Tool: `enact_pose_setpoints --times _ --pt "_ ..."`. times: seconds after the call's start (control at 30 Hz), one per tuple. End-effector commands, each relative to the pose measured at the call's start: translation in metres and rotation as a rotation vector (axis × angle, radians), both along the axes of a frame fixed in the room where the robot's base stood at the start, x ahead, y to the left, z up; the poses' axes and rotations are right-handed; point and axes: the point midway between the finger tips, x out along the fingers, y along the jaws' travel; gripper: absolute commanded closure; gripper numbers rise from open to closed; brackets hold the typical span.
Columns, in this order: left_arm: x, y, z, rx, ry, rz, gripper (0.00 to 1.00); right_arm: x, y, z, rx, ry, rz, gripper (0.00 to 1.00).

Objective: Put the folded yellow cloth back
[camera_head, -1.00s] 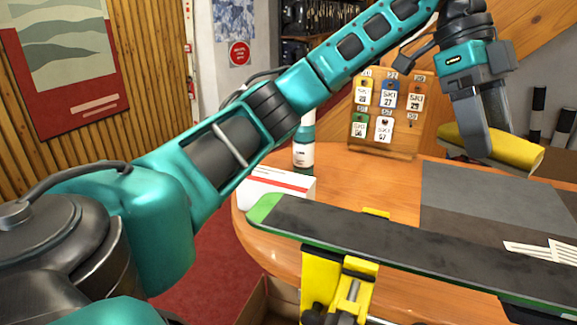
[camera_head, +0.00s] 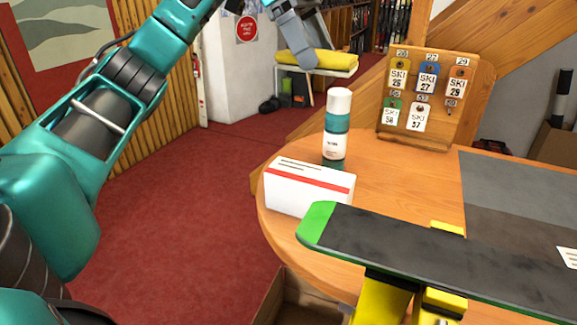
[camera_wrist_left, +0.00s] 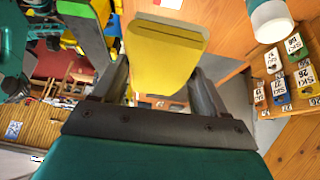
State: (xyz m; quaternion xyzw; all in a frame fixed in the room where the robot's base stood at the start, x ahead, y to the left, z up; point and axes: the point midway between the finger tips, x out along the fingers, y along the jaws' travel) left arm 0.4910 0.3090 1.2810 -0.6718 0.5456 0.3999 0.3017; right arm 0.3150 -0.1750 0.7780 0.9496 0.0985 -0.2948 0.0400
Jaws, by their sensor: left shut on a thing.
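The folded yellow cloth (camera_head: 318,60) is held in the air by my left gripper (camera_head: 308,62), which is shut on it. In the left wrist view the yellow cloth (camera_wrist_left: 163,58) sits between the two fingers, flat and folded. My right gripper is not in view.
On the round wooden table (camera_head: 400,175) stand a white and teal bottle (camera_head: 337,128), a white box (camera_head: 308,188) with a red stripe and a ski tag board (camera_head: 425,95). A dark ski (camera_head: 430,255) with a green tip lies on yellow clamps in front. Grey mats cover the right.

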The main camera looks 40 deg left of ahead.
Motion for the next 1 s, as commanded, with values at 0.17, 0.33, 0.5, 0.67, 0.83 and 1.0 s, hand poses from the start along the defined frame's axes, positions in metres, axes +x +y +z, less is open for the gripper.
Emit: enact_pose_setpoints --times 0.17,0.33,0.5,0.67,0.83,1.0 --pt "-0.001 0.002 -0.023 -0.001 0.004 0.003 0.60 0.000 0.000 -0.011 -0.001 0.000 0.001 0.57" --pt "-0.001 0.002 -0.068 -0.002 0.005 0.003 0.60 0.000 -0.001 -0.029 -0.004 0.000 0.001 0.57" --pt "-0.001 0.003 -0.112 0.001 0.006 0.005 0.60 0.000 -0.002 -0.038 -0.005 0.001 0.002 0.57" --pt "-0.001 0.003 -0.146 0.000 0.004 0.005 0.67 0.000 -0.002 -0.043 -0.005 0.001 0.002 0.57" --pt "-0.001 0.003 -0.161 0.000 0.000 0.004 0.67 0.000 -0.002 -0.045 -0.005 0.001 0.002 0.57" --pt "-0.001 0.003 -0.175 0.000 0.002 0.005 0.67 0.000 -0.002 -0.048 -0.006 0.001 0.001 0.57"
